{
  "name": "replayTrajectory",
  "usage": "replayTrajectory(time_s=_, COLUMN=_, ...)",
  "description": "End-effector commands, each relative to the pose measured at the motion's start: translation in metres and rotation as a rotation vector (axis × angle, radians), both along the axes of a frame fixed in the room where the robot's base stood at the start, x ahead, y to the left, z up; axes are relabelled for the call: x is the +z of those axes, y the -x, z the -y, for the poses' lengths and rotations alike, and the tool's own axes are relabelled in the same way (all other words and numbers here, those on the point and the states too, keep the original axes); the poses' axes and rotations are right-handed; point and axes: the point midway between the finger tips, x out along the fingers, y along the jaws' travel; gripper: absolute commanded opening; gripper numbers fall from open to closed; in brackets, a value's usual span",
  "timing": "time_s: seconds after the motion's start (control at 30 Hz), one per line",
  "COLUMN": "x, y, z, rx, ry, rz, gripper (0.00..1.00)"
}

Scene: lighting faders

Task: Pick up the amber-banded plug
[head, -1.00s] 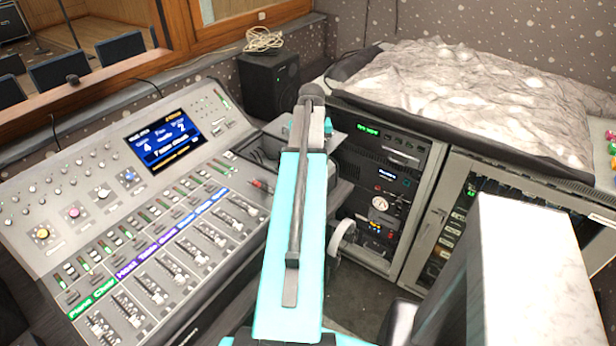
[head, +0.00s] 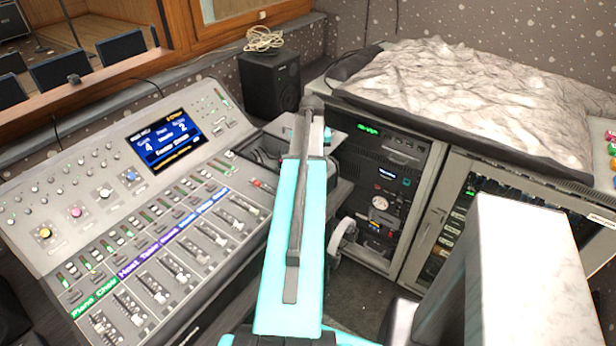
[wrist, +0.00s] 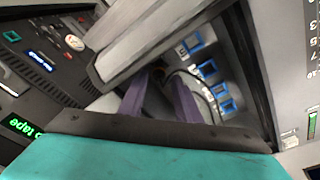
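My gripper (wrist: 159,91) shows in the wrist view as two purple fingers standing apart with a gap between them. A small dark round thing with a yellowish tint (wrist: 157,75) lies at or just beyond the fingertips. It may be the amber-banded plug, but it is too small and dark to be sure, and I cannot tell whether the fingers touch it. A thin dark cable (wrist: 203,80) curves beside it to the right. In the head view my teal arm hides the gripper and the space around it.
Several blue-framed sockets (wrist: 207,68) line a grey panel right of the fingers. A pale grey slab-like edge (wrist: 140,35) lies close above them. In the head view, the mixing console (head: 60,262) stands left, the equipment rack (head: 385,185) right, and a black speaker (head: 268,84) behind.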

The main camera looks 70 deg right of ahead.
Motion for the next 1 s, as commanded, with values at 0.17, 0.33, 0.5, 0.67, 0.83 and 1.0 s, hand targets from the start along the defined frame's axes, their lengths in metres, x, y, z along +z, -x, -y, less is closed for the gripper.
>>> replayTrajectory(time_s=0.17, x=-0.018, y=-0.001, z=0.003, rx=0.0, ry=-0.002, rz=-0.001, gripper=0.3)
replayTrajectory(time_s=0.33, x=-0.03, y=-0.002, z=0.004, rx=0.0, ry=-0.001, rz=-0.001, gripper=0.3)
replayTrajectory(time_s=0.5, x=-0.035, y=-0.002, z=0.005, rx=0.0, ry=0.0, rz=0.0, gripper=0.3)
replayTrajectory(time_s=0.67, x=-0.034, y=-0.002, z=0.005, rx=-0.001, ry=0.0, rz=0.0, gripper=0.3)
replayTrajectory(time_s=0.83, x=-0.034, y=-0.002, z=0.005, rx=-0.001, ry=0.0, rz=0.0, gripper=0.3)
replayTrajectory(time_s=1.0, x=-0.034, y=-0.002, z=0.005, rx=-0.001, ry=0.0, rz=0.0, gripper=0.29)
